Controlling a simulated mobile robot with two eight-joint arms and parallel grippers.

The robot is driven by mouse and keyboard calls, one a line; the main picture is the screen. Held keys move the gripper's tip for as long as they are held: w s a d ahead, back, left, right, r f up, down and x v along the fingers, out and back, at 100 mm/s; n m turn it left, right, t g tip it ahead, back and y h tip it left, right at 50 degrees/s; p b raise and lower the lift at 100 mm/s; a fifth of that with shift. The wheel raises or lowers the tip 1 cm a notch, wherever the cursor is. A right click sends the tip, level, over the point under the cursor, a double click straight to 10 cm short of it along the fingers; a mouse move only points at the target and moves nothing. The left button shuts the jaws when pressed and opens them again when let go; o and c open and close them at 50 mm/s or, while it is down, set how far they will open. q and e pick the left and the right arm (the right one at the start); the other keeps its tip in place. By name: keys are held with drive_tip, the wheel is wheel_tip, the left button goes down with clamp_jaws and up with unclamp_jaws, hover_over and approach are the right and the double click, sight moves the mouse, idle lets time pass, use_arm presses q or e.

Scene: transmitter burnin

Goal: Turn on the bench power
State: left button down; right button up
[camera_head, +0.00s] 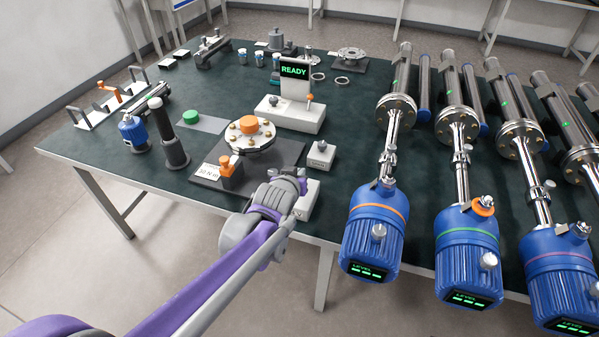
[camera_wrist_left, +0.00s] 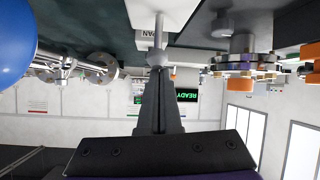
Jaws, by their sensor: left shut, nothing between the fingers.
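A white box (camera_head: 308,200) stands at the bench's front edge, partly hidden behind my left gripper (camera_head: 292,188). In the left wrist view, which is upside down, a white box (camera_wrist_left: 160,12) shows a short metal lever or knob (camera_wrist_left: 158,54) right at the tips of my left gripper (camera_wrist_left: 158,72). The fingers are shut with nothing between them; I cannot tell whether they touch the metal part. No readable label marks a bench power switch. The lit green READY display (camera_head: 294,70) stands behind on a white base (camera_head: 290,115). My right gripper is not in view.
A small white box with a knob (camera_head: 321,155) stands just behind. A dark plate with a flanged disc and orange cap (camera_head: 249,125) lies left of it, with an orange clamp (camera_head: 226,167) in front. Several blue-ended transmitters (camera_head: 375,228) line the right side.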

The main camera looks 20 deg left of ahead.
use_arm(q)
drive_tip(key=shift+s+f, duration=0.15)
drive_tip(key=shift+s, duration=0.2)
drive_tip(key=shift+s+f, duration=0.1)
drive_tip(key=shift+s, duration=0.15)
drive_tip(key=shift+w, duration=0.25)
drive_tip(key=shift+w+f, duration=0.3)
drive_tip(key=shift+w, duration=0.3)
wheel_tip(320, 180, up, 4)
drive_tip(key=w+r+p, duration=0.1)
drive_tip(key=w+p, duration=0.1)
drive_tip(key=p, duration=0.1)
drive_tip(key=s, duration=1)
drive_tip(key=shift+a, duration=0.2)
